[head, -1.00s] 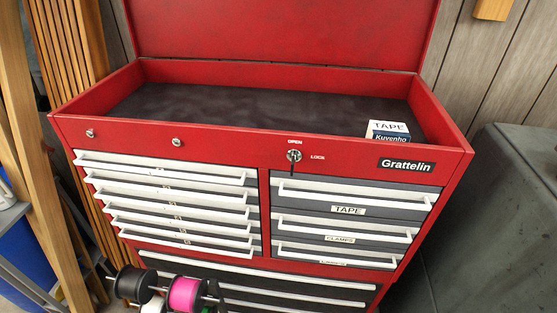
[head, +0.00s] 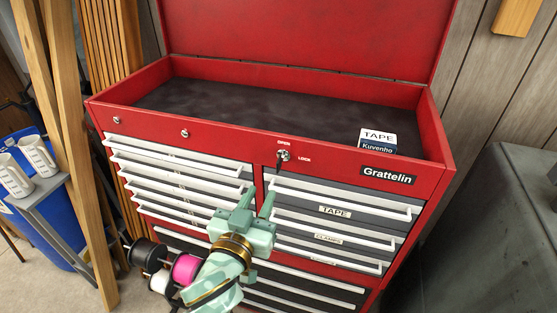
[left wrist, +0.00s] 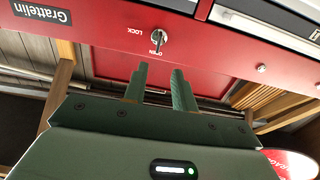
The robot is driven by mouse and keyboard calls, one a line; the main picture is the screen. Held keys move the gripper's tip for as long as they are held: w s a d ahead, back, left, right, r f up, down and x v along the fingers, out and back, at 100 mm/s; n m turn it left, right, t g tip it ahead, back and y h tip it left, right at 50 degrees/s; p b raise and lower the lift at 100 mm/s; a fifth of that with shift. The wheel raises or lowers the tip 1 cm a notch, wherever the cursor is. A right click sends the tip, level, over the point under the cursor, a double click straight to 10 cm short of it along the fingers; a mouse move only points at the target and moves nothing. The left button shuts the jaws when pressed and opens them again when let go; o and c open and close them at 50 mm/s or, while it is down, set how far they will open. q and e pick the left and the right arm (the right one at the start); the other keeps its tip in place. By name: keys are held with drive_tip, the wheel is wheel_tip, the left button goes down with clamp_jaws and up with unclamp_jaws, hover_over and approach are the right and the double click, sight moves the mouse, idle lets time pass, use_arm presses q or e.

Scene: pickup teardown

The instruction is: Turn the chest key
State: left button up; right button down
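The chest key (head: 283,156) sits in the lock on the red chest's front rim, with OPEN printed above it and LOCK to its right. A thin dark part hangs down from it. My left gripper (head: 258,200) is below the key in the head view, pale green, with its fingers pointing up toward the rim. In the left wrist view the key (left wrist: 158,39) lies ahead of the fingertips (left wrist: 160,74), apart from them. The fingers are spread with nothing between them. My right gripper is not in view.
The red chest (head: 220,122) has its lid up and its drawers shut. A TAPE box (head: 378,140) stands in the top tray. Spools, one pink (head: 186,268), are beside my left arm. A dark grey cabinet (head: 490,230) stands at right, wooden boards (head: 62,130) at left.

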sight(277, 166)
use_arm(q)
drive_tip(key=x, duration=1.2)
drive_tip(key=shift+s+d+p, duration=0.1)
drive_tip(key=shift+d+p, duration=0.1)
drive_tip(key=shift+p, duration=0.2)
drive_tip(key=shift+c, duration=0.4)
clamp_jaws()
